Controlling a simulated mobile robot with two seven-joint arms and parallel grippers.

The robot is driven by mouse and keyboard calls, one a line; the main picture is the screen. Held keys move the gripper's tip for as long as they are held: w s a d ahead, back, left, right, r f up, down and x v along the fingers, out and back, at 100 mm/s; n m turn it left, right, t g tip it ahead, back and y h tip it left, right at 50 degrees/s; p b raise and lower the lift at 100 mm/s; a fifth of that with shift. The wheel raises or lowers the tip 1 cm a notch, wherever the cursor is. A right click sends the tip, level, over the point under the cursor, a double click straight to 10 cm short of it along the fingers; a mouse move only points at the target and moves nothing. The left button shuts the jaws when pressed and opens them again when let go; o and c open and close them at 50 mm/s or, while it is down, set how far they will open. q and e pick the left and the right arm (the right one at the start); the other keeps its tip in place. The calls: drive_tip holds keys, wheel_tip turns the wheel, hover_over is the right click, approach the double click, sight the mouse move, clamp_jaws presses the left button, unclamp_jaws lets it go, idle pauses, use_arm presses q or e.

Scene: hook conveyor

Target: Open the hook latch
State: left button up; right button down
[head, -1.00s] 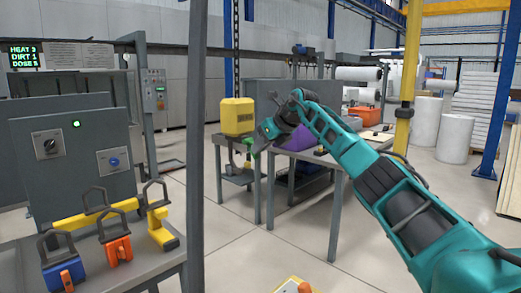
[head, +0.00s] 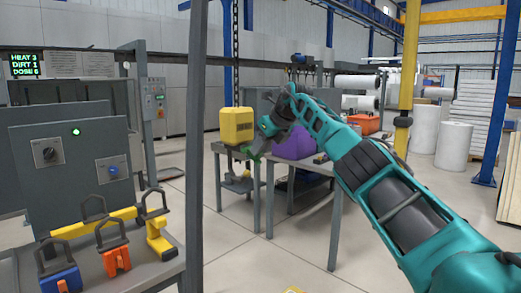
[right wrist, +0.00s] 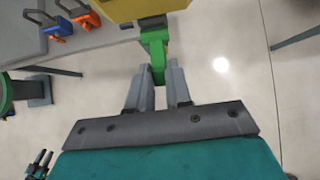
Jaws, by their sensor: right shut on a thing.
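A yellow hoist block (head: 237,125) hangs on a dark chain over a small grey table. In the right wrist view its yellow underside (right wrist: 150,8) is at the top. The green hook latch (right wrist: 155,50) comes down below the block. In the head view a small green part (head: 254,156) shows at my gripper's tip. My right gripper (right wrist: 160,78) is shut on the green latch, with one grey finger on each side of its lower end. The finger contact is small in the head view.
A grey post (head: 196,150) stands left of the hoist. A purple bin (head: 295,143) sits on a table just behind my right gripper. Yellow, orange and blue hooked parts rest on the left bench (head: 150,270).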

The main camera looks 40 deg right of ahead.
drive_tip(key=shift+d+r, duration=0.15)
drive_tip(key=shift+r, duration=0.05)
drive_tip(key=shift+w+r, duration=0.15)
drive_tip(key=shift+r, duration=0.4)
drive_tip(key=shift+w+r, duration=0.15)
drive_tip(key=shift+r, duration=0.4)
drive_tip(key=c, duration=1.3)
unclamp_jaws()
drive_tip(key=shift+s, duration=0.15)
drive_tip(key=o, duration=0.3)
drive_tip(key=shift+f, duration=0.15)
drive_tip(key=shift+s+r+b, duration=0.25)
drive_tip(key=shift+b, duration=0.25)
drive_tip(key=b+v, duration=0.2)
drive_tip(key=v, duration=0.6)
